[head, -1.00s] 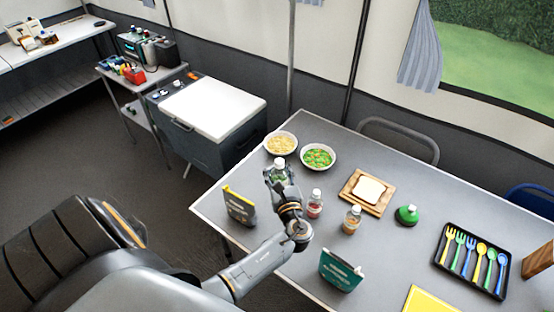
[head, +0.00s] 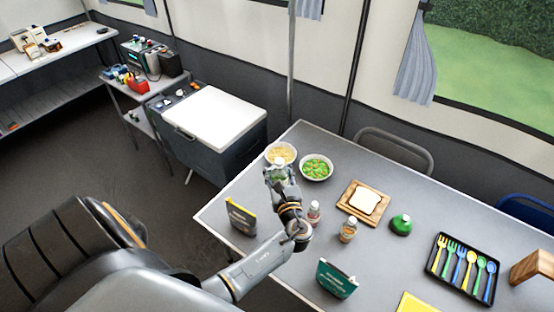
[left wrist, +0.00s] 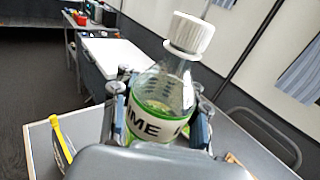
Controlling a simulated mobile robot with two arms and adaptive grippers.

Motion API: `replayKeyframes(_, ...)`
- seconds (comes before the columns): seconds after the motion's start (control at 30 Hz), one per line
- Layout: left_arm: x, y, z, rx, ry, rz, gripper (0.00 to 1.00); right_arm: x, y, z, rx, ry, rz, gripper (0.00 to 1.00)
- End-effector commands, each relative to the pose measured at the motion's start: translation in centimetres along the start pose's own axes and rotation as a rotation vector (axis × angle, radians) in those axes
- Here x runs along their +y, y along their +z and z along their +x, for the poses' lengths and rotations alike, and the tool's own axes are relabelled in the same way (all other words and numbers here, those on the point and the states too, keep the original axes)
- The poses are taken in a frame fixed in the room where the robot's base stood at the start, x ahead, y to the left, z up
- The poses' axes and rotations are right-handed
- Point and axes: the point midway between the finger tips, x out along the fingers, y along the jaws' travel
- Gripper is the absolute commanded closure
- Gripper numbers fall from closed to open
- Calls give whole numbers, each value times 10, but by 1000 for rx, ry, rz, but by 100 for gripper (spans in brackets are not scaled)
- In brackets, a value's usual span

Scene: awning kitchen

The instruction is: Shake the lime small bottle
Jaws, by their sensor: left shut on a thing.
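The lime small bottle (left wrist: 166,92) is clear with a white ribbed cap and a label with the letters "IME" over green. My left gripper (left wrist: 158,112) is shut around its body, a finger on each side. The bottle leans slightly to the right in the left wrist view. In the head view, my left gripper (head: 279,172) holds the bottle above the left part of the grey table (head: 330,205), with the cap near the pasta bowl's edge. The bottle is partly hidden by the gripper there. My right gripper is not in view.
Nearby stand two small bottles (head: 348,230), a bowl of pasta (head: 281,152), a bowl of vegetables (head: 316,168), a dark pouch (head: 241,217) and a teal pouch (head: 337,279). Bread on a board (head: 363,200), a green squat bottle (head: 401,225) and a cutlery tray (head: 465,268) lie farther right.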

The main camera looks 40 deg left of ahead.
Motion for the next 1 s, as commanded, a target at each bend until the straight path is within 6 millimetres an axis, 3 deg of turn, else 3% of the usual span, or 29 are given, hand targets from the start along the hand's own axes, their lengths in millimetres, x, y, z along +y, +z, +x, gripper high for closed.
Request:
replayKeyframes(0.2, 0, -44, 0, 0, -1, 1, 100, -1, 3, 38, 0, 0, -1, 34)
replayKeyframes(0.3, 0, -53, 0, 0, -1, 1, 100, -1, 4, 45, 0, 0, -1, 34)
replayKeyframes(0.73, 0, 4, 0, 0, 0, 0, 100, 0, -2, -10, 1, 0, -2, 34)
replayKeyframes(0.87, 0, -7, 0, 0, 0, 1, 100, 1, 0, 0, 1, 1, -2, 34)
replayKeyframes(1.0, 0, -33, 0, 0, 0, 1, 100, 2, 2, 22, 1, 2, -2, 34)
